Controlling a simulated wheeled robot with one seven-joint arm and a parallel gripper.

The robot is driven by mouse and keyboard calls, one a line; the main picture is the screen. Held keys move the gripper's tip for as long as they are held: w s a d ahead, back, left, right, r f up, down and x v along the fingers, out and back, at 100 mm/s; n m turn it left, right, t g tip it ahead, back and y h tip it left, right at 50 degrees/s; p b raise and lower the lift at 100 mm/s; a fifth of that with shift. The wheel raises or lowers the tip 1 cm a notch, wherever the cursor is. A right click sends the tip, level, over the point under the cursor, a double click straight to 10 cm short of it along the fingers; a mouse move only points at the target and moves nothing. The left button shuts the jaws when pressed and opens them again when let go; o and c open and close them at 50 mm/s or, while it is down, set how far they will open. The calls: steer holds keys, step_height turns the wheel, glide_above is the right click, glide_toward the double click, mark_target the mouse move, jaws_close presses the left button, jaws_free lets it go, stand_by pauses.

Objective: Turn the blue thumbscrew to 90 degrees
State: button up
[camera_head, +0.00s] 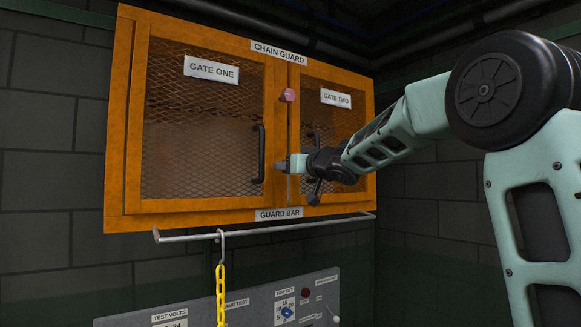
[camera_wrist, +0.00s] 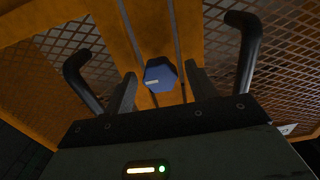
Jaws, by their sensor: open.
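The blue thumbscrew (camera_wrist: 160,75) shows in the wrist view on the orange centre post between the two gates. It is a faceted knob with a small pale mark near its lower left edge. My gripper (camera_wrist: 160,86) is open, with one finger on each side of the thumbscrew in the picture. Dark gaps show between the knob and both fingers, and I see no contact. I cannot tell how deep the fingers reach around it. In the head view my gripper (camera_head: 284,165) is at the centre post, and the thumbscrew there is hidden or too small to make out.
A red knob (camera_head: 288,95) sits higher on the post. Black handles (camera_head: 258,154) flank the post, one on each mesh gate. Below are the guard bar (camera_head: 185,235), a hook with a yellow chain (camera_head: 220,295), and a grey panel with another blue knob (camera_head: 287,312).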

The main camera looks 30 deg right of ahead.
steer(key=c, duration=1)
steer(key=n, duration=1.6)
steer(key=shift+n, duration=0.3)
steer(key=shift+c, duration=0.2)
steer(key=o, duration=1.1)
steer(key=shift+s+d, duration=0.1)
steer(key=shift+s, duration=2.4)
steer(key=shift+s, duration=0.1)
